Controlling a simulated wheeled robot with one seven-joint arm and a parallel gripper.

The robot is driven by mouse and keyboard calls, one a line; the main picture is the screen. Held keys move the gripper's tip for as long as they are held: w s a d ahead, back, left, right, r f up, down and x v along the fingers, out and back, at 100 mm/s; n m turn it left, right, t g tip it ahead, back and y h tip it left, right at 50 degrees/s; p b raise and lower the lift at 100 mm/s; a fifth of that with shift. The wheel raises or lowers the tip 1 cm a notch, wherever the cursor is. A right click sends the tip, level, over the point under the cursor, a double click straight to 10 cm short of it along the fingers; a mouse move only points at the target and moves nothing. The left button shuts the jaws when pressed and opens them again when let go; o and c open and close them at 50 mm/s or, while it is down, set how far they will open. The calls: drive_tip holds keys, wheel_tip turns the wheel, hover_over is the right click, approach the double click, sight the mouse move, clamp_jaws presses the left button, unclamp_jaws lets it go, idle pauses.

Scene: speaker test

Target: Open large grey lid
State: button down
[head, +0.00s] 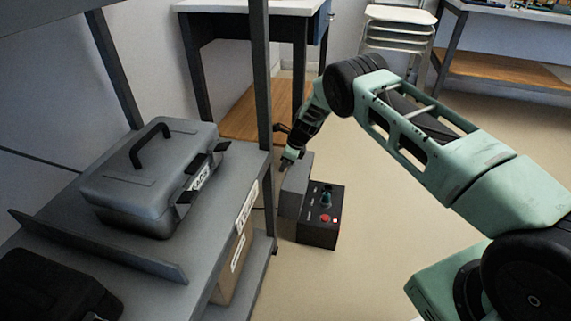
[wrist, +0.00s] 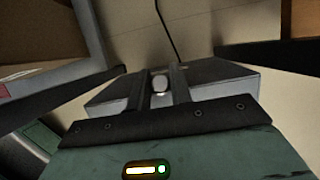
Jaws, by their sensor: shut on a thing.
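A grey lid (head: 294,186) stands steeply raised at the left side of a dark control box (head: 317,235) on the floor. The box's top panel shows a red button and a small lever. My gripper (head: 287,161) is at the lid's upper left edge. In the wrist view, my gripper (wrist: 160,76) has its two fingers close together, shut at the lid, with a pale rounded bit between them. The lid's grey surface (wrist: 222,84) shows behind and beside the fingers. The exact grip on the lid is partly hidden.
A grey shelf (head: 225,185) with a grey handled toolbox (head: 135,190) is at the left, its post (head: 262,75) close to my gripper. A table (head: 245,8) stands behind. A stool (head: 398,35) is farther back. Bare floor (head: 390,200) lies right of the box.

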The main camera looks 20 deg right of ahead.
drive_tip(key=c, duration=1.3)
unclamp_jaws()
drive_tip(key=shift+f, duration=0.1)
drive_tip(key=p+v, duration=0.6)
drive_tip(key=v, duration=1.1)
drive_tip(key=shift+d+r, duration=0.15)
drive_tip(key=shift+r, duration=0.1)
